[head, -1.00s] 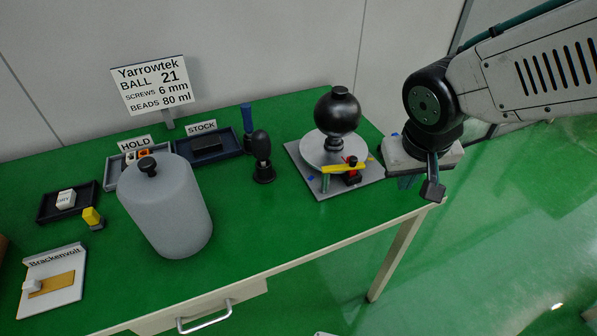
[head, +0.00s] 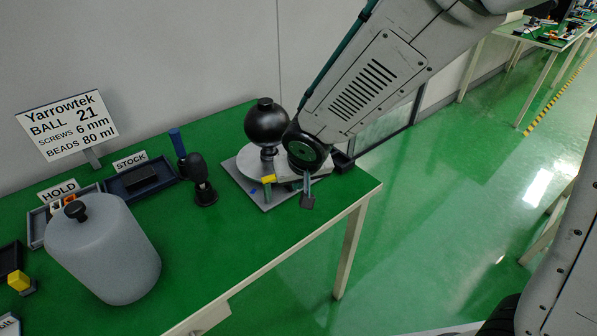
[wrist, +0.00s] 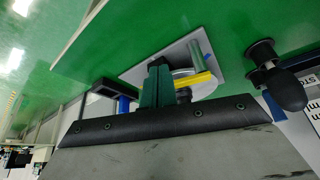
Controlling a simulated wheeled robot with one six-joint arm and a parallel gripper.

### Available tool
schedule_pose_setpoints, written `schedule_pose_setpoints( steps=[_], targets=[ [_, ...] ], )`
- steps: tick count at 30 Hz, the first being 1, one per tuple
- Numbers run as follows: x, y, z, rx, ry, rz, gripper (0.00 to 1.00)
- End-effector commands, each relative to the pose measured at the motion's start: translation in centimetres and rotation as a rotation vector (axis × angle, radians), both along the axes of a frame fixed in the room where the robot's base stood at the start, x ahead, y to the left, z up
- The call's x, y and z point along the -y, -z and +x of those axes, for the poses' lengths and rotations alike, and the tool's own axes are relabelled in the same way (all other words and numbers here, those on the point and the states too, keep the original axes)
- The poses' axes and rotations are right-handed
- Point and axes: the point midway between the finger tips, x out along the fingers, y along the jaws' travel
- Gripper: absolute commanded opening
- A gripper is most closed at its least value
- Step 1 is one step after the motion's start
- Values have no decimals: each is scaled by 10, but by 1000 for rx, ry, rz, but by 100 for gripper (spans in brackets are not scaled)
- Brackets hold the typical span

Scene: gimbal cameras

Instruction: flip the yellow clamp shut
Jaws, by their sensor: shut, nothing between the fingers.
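The yellow clamp (head: 268,179) stands at the front of a round grey plate on a square grey base (head: 243,183). My gripper (wrist: 158,66) has teal fingers, shut and empty, overlapping the clamp area. In the head view my gripper (head: 306,181) is low over the base's right side; I cannot tell whether it touches the clamp. The black ball (head: 266,122) sits on the plate behind the clamp.
A black-handled tool (head: 203,180) stands left of the base, with a blue-handled one (head: 178,144) behind it. A large grey canister (head: 105,255) stands farther left. The green table (head: 250,235) is clear in front of the base, and its right edge is close.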

Motion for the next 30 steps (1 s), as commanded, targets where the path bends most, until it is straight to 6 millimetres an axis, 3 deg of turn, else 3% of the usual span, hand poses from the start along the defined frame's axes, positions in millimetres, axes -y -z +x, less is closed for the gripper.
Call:
schedule_pose_setpoints(
  steps=[3,9,21,30],
  targets=[
    [-3,0,19,1,4,1,0],
    [-7,-1,37,0,0,-1,0],
    [-7,-2,40,-1,0,-1,0],
    [-7,-2,58,-1,0,-1,0]
  ],
)
